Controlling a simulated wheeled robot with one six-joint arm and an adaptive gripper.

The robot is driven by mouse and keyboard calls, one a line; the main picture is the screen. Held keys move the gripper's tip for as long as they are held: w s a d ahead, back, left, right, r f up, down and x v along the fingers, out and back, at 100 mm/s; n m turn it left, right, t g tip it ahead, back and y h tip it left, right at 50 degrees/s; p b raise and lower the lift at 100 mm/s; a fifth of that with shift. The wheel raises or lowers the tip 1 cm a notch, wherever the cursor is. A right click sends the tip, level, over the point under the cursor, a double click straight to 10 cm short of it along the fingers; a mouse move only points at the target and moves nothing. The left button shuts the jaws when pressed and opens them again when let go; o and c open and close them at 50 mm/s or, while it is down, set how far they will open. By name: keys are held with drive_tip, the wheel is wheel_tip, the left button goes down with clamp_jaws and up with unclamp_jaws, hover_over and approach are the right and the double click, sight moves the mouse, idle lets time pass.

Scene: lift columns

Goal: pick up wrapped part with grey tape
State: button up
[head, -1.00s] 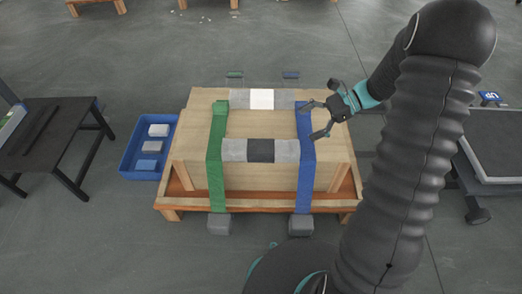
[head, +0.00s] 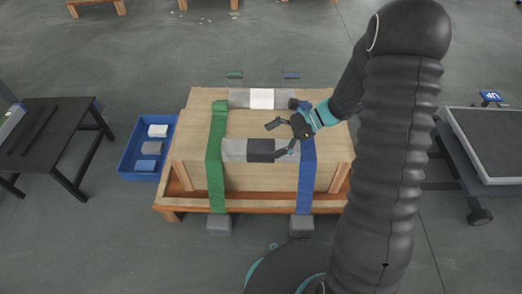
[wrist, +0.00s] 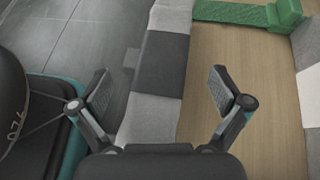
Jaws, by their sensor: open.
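The wrapped part with grey tape (head: 236,150) is a long pale-grey bundle with a dark grey band at its middle. It lies along the front edge of the wooden crate top, between a green strap and a blue strap. My gripper (head: 277,139) is open and empty above the part's right half. In the wrist view the part (wrist: 165,65) runs lengthwise between the two spread fingers of my gripper (wrist: 160,88), with the dark band ahead of the fingertips. I cannot tell how high the fingertips are above it.
A similar wrapped part with a white band (head: 262,98) lies at the crate's (head: 262,178) back edge. The green strap (head: 215,160) and blue strap (head: 307,180) cross the crate. A blue bin (head: 130,165) with several blocks stands left, beside a black table (head: 50,130). A cart (head: 495,145) stands right.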

drive_tip(key=shift+x, duration=1)
drive_tip(key=c, duration=1.9)
drive_tip(key=shift+r, duration=0.1)
